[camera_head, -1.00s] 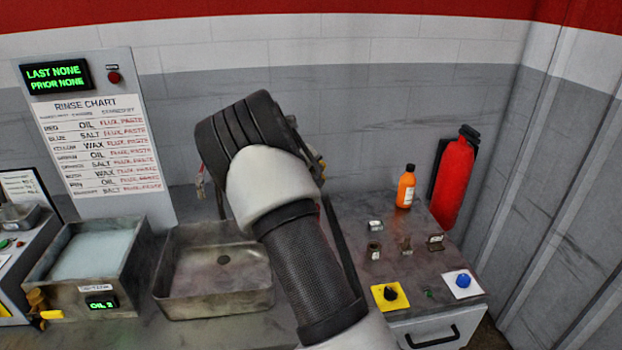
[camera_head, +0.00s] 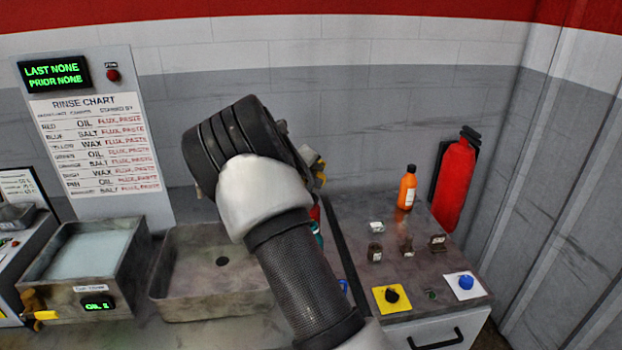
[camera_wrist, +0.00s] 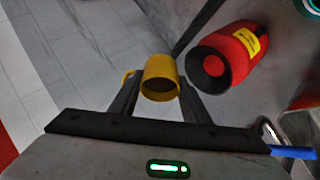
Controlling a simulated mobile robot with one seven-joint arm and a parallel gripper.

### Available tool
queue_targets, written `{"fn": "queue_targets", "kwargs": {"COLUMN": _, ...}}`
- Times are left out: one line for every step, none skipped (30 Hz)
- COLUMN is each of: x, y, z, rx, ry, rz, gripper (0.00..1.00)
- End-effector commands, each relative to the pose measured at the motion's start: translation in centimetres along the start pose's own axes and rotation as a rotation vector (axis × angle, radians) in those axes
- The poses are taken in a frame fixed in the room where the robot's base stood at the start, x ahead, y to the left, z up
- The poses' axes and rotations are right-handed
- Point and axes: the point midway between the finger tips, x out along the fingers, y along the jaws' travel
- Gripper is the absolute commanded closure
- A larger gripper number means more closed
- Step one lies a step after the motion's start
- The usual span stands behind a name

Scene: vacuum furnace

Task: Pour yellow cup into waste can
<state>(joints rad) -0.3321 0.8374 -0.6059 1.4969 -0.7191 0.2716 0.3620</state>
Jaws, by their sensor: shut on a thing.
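The yellow cup (camera_wrist: 160,72) is between the two dark fingers of my gripper (camera_wrist: 159,88) in the wrist view. My gripper is shut on it. The cup's open mouth faces the wrist camera, and its inside looks dark brown. A red can (camera_wrist: 238,50) with a dark rim and a yellow label is close beside the cup on the right, apart from it in the picture. It looks like the waste can. In the head view my arm hides most of the gripper; a small yellow patch shows at its right side. A bit of red shows behind the arm.
A grey sink basin (camera_head: 215,300) is left of my arm, with a bath tank (camera_head: 95,255) beyond it. On the right, a cabinet top (camera_head: 350,215) carries an orange bottle (camera_head: 406,188), small labelled blocks and knobs. A fire extinguisher (camera_head: 455,180) hangs on the wall.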

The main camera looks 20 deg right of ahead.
Motion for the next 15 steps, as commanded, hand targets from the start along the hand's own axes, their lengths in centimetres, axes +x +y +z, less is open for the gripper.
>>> {"fn": "queue_targets", "kwargs": {"x": 0.03, "y": -0.02, "z": 0.01, "rx": -0.001, "ry": 0.001, "rz": 0.003, "gripper": 0.88}}
{"fn": "queue_targets", "kwargs": {"x": 0.03, "y": -0.01, "z": 0.01, "rx": -0.001, "ry": 0.001, "rz": 0.005, "gripper": 0.88}}
{"fn": "queue_targets", "kwargs": {"x": 0.02, "y": 0.01, "z": 0.02, "rx": -0.002, "ry": 0.001, "rz": 0.007, "gripper": 0.88}}
{"fn": "queue_targets", "kwargs": {"x": 0.02, "y": 0.02, "z": 0.02, "rx": -0.002, "ry": 0.002, "rz": 0.008, "gripper": 0.88}}
{"fn": "queue_targets", "kwargs": {"x": 0.01, "y": 0.02, "z": 0.02, "rx": -0.003, "ry": 0.002, "rz": 0.010, "gripper": 0.88}}
{"fn": "queue_targets", "kwargs": {"x": 0.00, "y": 0.02, "z": 0.01, "rx": -0.003, "ry": 0.002, "rz": 0.012, "gripper": 0.88}}
{"fn": "queue_targets", "kwargs": {"x": 0.00, "y": 0.02, "z": 0.00, "rx": -0.004, "ry": 0.003, "rz": 0.013, "gripper": 0.88}}
{"fn": "queue_targets", "kwargs": {"x": -0.02, "y": 0.01, "z": -0.01, "rx": -0.004, "ry": 0.003, "rz": 0.014, "gripper": 0.88}}
{"fn": "queue_targets", "kwargs": {"x": -0.03, "y": 0.00, "z": -0.02, "rx": -0.005, "ry": 0.003, "rz": 0.016, "gripper": 0.88}}
{"fn": "queue_targets", "kwargs": {"x": -0.04, "y": -0.01, "z": -0.03, "rx": -0.005, "ry": 0.004, "rz": 0.017, "gripper": 0.88}}
{"fn": "queue_targets", "kwargs": {"x": -0.05, "y": -0.02, "z": -0.04, "rx": -0.006, "ry": 0.004, "rz": 0.018, "gripper": 0.88}}
{"fn": "queue_targets", "kwargs": {"x": -0.06, "y": -0.03, "z": -0.05, "rx": -0.006, "ry": 0.005, "rz": 0.020, "gripper": 0.88}}
{"fn": "queue_targets", "kwargs": {"x": -0.07, "y": -0.03, "z": -0.05, "rx": -0.007, "ry": 0.005, "rz": 0.021, "gripper": 0.88}}
{"fn": "queue_targets", "kwargs": {"x": -0.08, "y": -0.03, "z": -0.05, "rx": -0.007, "ry": 0.005, "rz": 0.023, "gripper": 0.88}}
{"fn": "queue_targets", "kwargs": {"x": -0.08, "y": -0.02, "z": -0.05, "rx": -0.008, "ry": 0.005, "rz": 0.025, "gripper": 0.88}}
